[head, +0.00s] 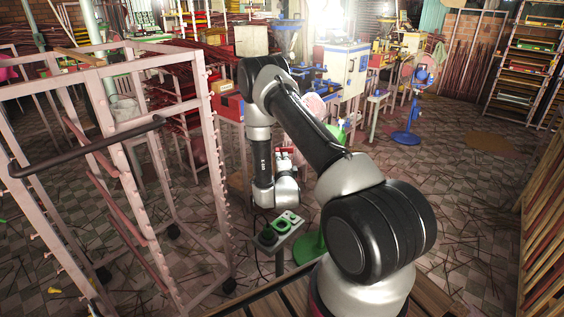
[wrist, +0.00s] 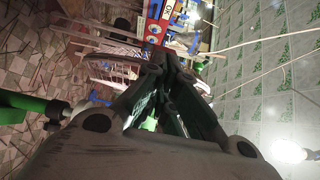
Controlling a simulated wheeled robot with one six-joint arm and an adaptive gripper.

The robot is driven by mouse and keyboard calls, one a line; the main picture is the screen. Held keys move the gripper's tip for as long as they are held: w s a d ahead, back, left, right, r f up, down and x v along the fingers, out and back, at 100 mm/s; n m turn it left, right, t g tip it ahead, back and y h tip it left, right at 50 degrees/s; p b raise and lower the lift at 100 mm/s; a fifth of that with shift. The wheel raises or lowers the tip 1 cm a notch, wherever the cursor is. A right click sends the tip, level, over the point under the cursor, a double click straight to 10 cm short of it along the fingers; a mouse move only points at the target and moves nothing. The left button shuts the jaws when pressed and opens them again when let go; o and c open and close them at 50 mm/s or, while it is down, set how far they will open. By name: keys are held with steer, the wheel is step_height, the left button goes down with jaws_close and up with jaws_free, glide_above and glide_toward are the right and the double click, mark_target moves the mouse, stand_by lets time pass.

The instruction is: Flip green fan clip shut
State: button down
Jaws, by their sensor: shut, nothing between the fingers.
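A green fan shows only partly in the head view, behind my arm. Its round green base (head: 309,247) is on the floor, and a green part (head: 338,132) shows above the arm beside a pale round shape. I cannot make out the fan clip or tell whether it is open. In the wrist view my gripper (wrist: 170,63) has its fingers together with nothing held. A green bar with a pale knobbed end (wrist: 30,104) lies to the left of the fingers, apart from them. Some green (wrist: 150,123) also shows behind the fingers. My fingertips are not clear in the head view.
A control box (head: 280,230) with green-ringed buttons stands on a post by my arm. A pale rack frame (head: 205,100) fills the left. A blue fan (head: 407,137) stands at the back right. The floor between it and the right-hand rack is mostly open.

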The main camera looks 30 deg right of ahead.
steer(key=shift+w, duration=0.1)
stand_by(0.3)
steer(key=shift+w+a+m+g+h, duration=0.1)
steer(key=shift+w+m+g+h, duration=0.05)
steer(key=shift+m+g+h, duration=0.2)
steer(key=shift+w+m+h, duration=0.15)
steer(key=shift+m+h, duration=0.1)
steer(key=shift+h, duration=0.2)
steer(key=w+m+g+h, duration=0.1)
steer(key=m+g+h, duration=0.1)
steer(key=w+m+g+h, duration=0.1)
steer(key=g+h, duration=0.1)
steer(key=w+m+g+h, duration=0.1)
steer(key=m+g+h, duration=0.1)
steer(key=shift+w+m+g, duration=0.25)
steer(key=shift+w+m, duration=0.05)
steer(key=shift+w, duration=0.05)
steer(key=shift+a, duration=0.2)
